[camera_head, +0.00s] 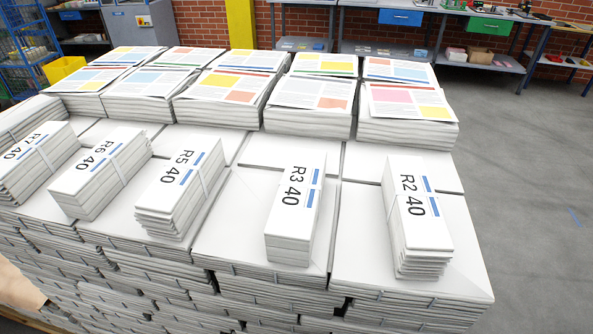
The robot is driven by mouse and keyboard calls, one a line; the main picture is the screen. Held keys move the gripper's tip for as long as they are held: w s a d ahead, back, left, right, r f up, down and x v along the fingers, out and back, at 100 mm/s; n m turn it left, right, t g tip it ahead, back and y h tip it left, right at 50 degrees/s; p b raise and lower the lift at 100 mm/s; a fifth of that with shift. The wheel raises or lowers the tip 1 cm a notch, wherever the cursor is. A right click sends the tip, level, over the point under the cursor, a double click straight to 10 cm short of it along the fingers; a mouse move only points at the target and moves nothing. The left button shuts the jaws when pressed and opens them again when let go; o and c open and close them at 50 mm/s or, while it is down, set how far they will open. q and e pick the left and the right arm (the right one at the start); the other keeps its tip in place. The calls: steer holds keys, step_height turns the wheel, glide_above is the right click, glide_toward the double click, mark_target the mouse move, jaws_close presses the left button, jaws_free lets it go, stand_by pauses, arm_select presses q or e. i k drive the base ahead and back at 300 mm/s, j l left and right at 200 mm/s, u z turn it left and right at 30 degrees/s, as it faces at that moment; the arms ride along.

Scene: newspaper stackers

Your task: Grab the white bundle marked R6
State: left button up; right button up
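The white bundle marked R6 (98,172) lies on top of the big stack of newspapers, second from the left in the front row. It is a strapped pile of white sheets, lying at a slant, with "R6 40" and blue bars on its top. The bundle R7 (36,160) is on its left and the bundle R5 (182,186) on its right. Neither of my grippers shows in the head view.
Bundles R3 (296,208) and R2 (416,218) lie farther right on the stack. Behind are higher newspaper piles (310,120) with coloured front pages. A yellow post (240,22) and workbenches (440,12) stand at the back. Grey floor (530,170) is open on the right.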

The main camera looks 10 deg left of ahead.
mark_target(88, 187)
steer(key=l+u, duration=0.1)
steer(key=u, duration=0.3)
steer(key=k+u, duration=0.15)
steer(key=u, duration=0.2)
steer(key=k+l+u, duration=0.1)
steer(key=u, duration=0.3)
steer(key=k+u, duration=0.1)
steer(key=u, duration=0.25)
steer(key=i+j+z, duration=0.3)
steer(key=j, duration=0.6)
steer(key=j+z, duration=0.3)
steer(key=j, duration=0.6)
steer(key=j+z, duration=0.3)
steer(key=j, duration=0.65)
steer(key=i, duration=0.05)
